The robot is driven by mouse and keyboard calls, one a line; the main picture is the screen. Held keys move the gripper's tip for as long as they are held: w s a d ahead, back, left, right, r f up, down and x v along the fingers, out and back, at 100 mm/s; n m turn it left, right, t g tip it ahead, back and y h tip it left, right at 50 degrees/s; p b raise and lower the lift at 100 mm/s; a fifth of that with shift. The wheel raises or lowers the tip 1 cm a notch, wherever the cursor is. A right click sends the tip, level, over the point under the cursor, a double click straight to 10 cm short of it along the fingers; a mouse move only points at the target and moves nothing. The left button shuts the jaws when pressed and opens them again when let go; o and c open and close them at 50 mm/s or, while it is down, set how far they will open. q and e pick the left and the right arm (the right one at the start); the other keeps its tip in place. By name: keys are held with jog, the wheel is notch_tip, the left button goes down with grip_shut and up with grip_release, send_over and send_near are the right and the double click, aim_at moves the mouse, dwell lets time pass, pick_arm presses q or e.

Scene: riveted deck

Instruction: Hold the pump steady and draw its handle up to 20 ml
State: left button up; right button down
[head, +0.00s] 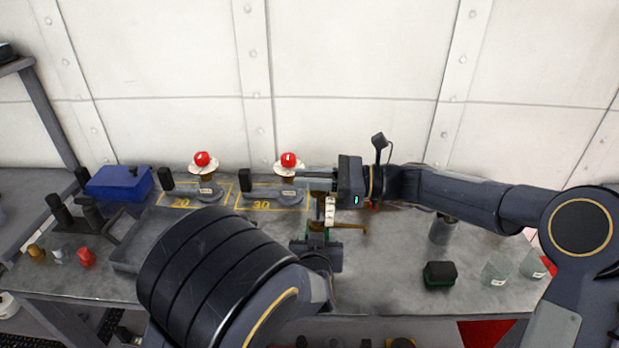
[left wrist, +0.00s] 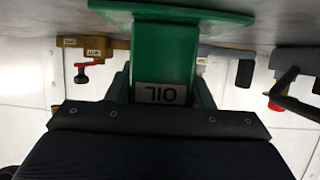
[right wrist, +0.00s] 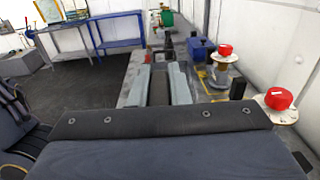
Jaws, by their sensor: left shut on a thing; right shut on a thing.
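The pump has a green body (left wrist: 165,60) with an upside-down "OIL" label in the left wrist view. In the head view its white scale strip (head: 330,211) and brown spout (head: 352,226) show above the bench. My left gripper (head: 318,240) is shut on the green body, with a finger on each side in the left wrist view. My right gripper (head: 316,180) reaches in from the right, above the pump, shut on its handle. A dark part of the handle (right wrist: 158,88) shows between the fingers in the right wrist view. The scale reading is too small to tell.
Two red-topped posts (head: 202,160) (head: 288,160) stand behind the marked areas "20" and "30". A blue box (head: 120,182) and grey tray (head: 135,250) are on the left. A dark green block (head: 439,274) and clear cups (head: 495,271) are on the right.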

notch_tip(320, 180, up, 2)
jog(key=shift+r, duration=0.1)
jog(key=c, duration=1.4)
grip_release()
jog(key=shift+o, duration=0.2)
jog(key=shift+d, duration=0.1)
jog(key=d, duration=1.2)
jog(key=shift+s, duration=0.3)
jog(key=shift+a, duration=0.1)
pick_arm(q)
jog(key=o, duration=1.5)
jog(key=shift+o, duration=0.2)
